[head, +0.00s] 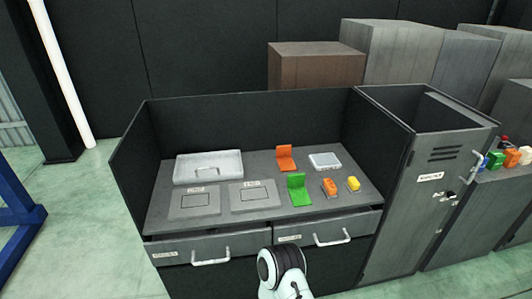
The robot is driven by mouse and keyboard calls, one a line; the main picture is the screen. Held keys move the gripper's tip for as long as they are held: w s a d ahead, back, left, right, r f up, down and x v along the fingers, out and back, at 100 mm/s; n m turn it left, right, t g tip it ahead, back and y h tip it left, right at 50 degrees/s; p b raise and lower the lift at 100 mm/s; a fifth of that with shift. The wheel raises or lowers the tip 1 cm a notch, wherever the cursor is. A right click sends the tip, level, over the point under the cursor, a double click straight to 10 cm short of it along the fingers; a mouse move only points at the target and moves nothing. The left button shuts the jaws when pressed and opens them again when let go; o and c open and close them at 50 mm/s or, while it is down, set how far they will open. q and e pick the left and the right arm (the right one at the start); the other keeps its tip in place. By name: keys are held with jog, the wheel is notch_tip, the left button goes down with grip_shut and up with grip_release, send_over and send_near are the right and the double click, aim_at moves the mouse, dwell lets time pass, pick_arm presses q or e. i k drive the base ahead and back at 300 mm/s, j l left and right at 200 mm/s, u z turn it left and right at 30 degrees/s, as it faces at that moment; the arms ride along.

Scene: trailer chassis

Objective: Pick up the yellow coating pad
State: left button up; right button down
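A small yellow block-shaped pad (353,184), which looks like the coating pad, lies on the right part of the grey worktop (222,222). It is just right of a small orange block (330,187) and apart from it. Nothing touches the yellow pad from above. Neither of my grippers shows in the head view; only a rounded white and black part of my own arm shows at the bottom centre, in front of the drawers.
A green bracket (299,190), an orange bracket (286,158), a pale flat box (325,162) and a grey tray (208,167) share the worktop. Dark panels (127,160) enclose its back and left side. A tall open-topped cabinet (400,220) borders the right.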

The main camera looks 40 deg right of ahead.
aim_at(352, 185)
jog(key=z, duration=2.3)
